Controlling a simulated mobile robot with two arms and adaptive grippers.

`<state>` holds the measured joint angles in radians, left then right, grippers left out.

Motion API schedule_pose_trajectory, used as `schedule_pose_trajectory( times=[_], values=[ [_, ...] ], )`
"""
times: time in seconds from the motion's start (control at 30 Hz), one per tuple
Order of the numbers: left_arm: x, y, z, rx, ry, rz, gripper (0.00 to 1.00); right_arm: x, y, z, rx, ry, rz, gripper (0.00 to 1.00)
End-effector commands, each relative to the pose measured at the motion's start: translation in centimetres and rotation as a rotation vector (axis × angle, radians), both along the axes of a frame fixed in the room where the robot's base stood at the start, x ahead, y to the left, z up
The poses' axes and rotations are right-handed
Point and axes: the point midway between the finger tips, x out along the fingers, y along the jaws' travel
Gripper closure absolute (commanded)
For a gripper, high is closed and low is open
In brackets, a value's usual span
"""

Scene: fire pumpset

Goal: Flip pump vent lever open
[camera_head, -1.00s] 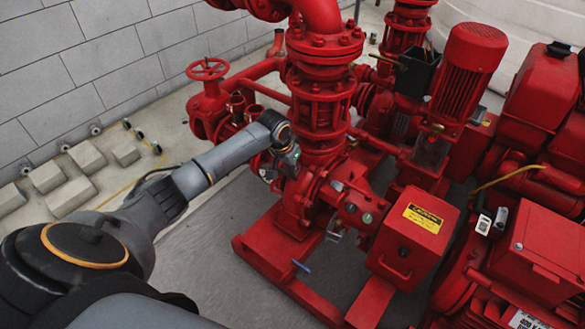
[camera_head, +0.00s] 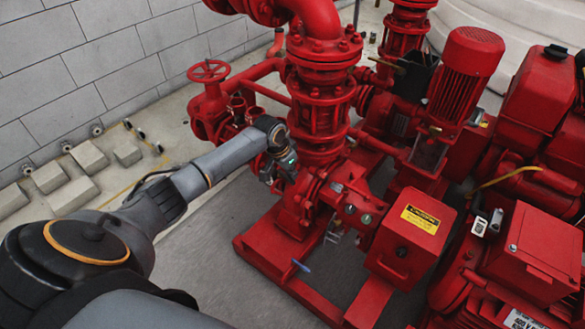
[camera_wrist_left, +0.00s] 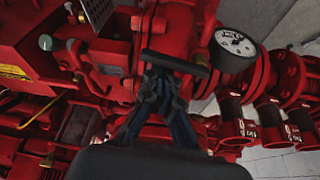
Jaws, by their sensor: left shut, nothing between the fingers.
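In the left wrist view a dark, narrow lever-like bar (camera_wrist_left: 190,67) lies across the tips of my left gripper (camera_wrist_left: 166,82), against the red pump (camera_wrist_left: 207,25). I take it for the vent lever, but its pivot is hidden. The fingers are shut with nothing between them. They are at or very near the bar; I cannot tell whether they touch it. In the head view my left gripper (camera_head: 286,172) is at the pump casing (camera_head: 318,188), below the vertical flanged pipe, and the lever cannot be made out there. My right gripper is not in view.
A pressure gauge (camera_wrist_left: 235,42) is close to the right of the fingers in the wrist view. Grey floor (camera_head: 215,255) is clear left of the base.

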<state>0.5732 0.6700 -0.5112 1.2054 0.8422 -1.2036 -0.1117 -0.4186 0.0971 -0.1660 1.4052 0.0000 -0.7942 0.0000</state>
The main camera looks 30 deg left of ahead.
Motion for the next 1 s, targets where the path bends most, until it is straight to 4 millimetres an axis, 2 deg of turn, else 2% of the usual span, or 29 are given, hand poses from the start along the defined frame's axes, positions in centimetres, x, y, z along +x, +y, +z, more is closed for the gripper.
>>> schedule_pose_trajectory(
  times=[0.07,0.2,0.47,0.77,1.0],
  values=[
    [-0.2,0.1,0.2,0.000,0.003,-0.113,1.00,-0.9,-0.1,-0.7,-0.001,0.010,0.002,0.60],
    [-0.4,0.1,0.1,-0.001,0.002,-0.224,1.00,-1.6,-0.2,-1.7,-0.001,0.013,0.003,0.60],
    [-0.9,0.3,-0.1,-0.001,0.000,-0.470,1.00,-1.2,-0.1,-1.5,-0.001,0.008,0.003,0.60],
    [-1.8,1.0,-0.2,0.000,0.000,-0.754,1.00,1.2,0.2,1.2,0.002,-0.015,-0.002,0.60],
    [-2.7,1.9,-0.3,0.000,0.001,-0.978,1.00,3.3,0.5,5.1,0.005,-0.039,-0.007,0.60]
  ],
)
